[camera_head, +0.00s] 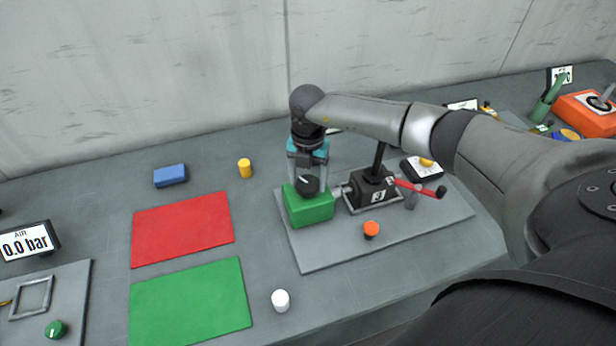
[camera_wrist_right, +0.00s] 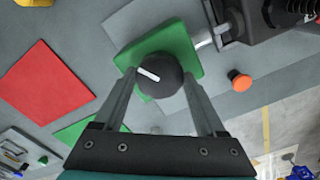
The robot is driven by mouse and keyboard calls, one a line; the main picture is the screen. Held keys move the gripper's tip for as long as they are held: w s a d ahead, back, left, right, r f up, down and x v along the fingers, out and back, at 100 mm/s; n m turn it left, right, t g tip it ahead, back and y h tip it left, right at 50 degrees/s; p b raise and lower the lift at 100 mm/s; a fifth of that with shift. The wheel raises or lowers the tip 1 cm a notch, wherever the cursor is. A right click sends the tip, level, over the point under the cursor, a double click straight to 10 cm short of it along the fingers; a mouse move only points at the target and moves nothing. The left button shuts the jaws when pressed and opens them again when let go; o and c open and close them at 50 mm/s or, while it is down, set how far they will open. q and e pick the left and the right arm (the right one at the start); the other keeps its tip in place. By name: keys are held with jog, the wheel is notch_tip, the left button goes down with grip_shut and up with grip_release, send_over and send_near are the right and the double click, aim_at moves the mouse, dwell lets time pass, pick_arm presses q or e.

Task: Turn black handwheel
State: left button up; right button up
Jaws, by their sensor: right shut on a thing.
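The black handwheel (camera_head: 308,184) with a white pointer mark sits on top of a green block (camera_head: 310,212) on a grey plate. It also shows in the right wrist view (camera_wrist_right: 160,74), where the white mark points to the upper left. My right gripper (camera_head: 308,182) comes down from above with one finger on each side of the handwheel, shut on it. The right gripper's fingers also show in the wrist view (camera_wrist_right: 158,90). My left gripper is not in view.
A black jack body (camera_head: 372,192) with a red crank arm (camera_head: 415,187) stands right of the green block. An orange knob (camera_head: 371,229) is in front. Red (camera_head: 182,228) and green (camera_head: 190,302) mats lie left, with a blue block (camera_head: 170,176), yellow cylinder (camera_head: 245,168) and white cylinder (camera_head: 280,300).

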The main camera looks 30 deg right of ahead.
aim_at(308, 183)
jog(key=shift+w+d+r, duration=0.1)
dwell(0.3)
jog(key=o, duration=1.3)
notch_tip(308, 183, up, 15)
jog(key=shift+r+b, duration=0.1)
jog(key=shift+b, duration=0.4)
